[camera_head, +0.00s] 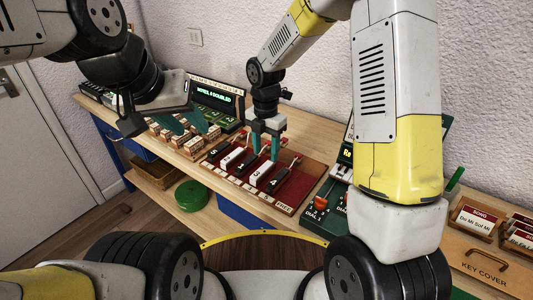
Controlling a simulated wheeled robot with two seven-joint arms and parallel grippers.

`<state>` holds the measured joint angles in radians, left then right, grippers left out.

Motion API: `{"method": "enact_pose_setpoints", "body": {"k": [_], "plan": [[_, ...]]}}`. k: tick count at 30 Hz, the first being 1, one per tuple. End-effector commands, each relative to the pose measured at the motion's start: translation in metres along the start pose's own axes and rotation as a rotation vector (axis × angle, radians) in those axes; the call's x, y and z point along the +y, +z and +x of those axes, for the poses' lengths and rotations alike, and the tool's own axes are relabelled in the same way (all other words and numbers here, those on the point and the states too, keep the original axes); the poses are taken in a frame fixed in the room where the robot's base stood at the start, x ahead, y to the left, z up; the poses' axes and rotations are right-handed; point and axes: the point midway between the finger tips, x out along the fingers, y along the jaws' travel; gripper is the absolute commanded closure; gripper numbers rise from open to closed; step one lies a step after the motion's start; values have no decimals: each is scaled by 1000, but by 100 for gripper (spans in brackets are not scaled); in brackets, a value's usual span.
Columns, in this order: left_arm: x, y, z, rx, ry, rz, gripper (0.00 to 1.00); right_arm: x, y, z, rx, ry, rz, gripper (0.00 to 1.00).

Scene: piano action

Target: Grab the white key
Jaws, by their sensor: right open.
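Two white keys stand among black keys on a red board on the bench: a left white key (231,158) and a right white key (262,173). My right gripper (265,150) is open and points down over the board's back, near the upper ends of the middle black key (246,164) and the right white key. I cannot tell whether its fingers touch a key. My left gripper (187,123) has its teal fingers apart over the wooden blocks left of the red board, with nothing visible between them.
A dark green panel with a lit display (214,97) stands behind the wooden blocks (188,142). A green dial panel (322,207) is right of the red board (286,208). A green round object (192,195) lies below the bench top.

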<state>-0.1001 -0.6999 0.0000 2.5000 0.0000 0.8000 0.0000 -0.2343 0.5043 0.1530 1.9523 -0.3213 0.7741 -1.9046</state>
Motion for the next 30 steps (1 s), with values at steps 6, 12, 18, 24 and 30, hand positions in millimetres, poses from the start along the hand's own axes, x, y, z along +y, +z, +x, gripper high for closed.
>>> {"method": "enact_pose_setpoints", "body": {"k": [6,12,18,24,30], "plan": [[0,0,0,0,0,0,64,0,-1,25,2,-4,-2,52],[0,0,0,0,0,0,64,5,-1,54,2,-5,-1,52],[0,0,0,0,0,0,64,5,0,73,1,-2,1,52],[0,0,0,0,0,0,64,5,0,74,0,-1,2,52],[0,0,0,0,0,0,64,5,0,74,0,-1,2,83]]}}
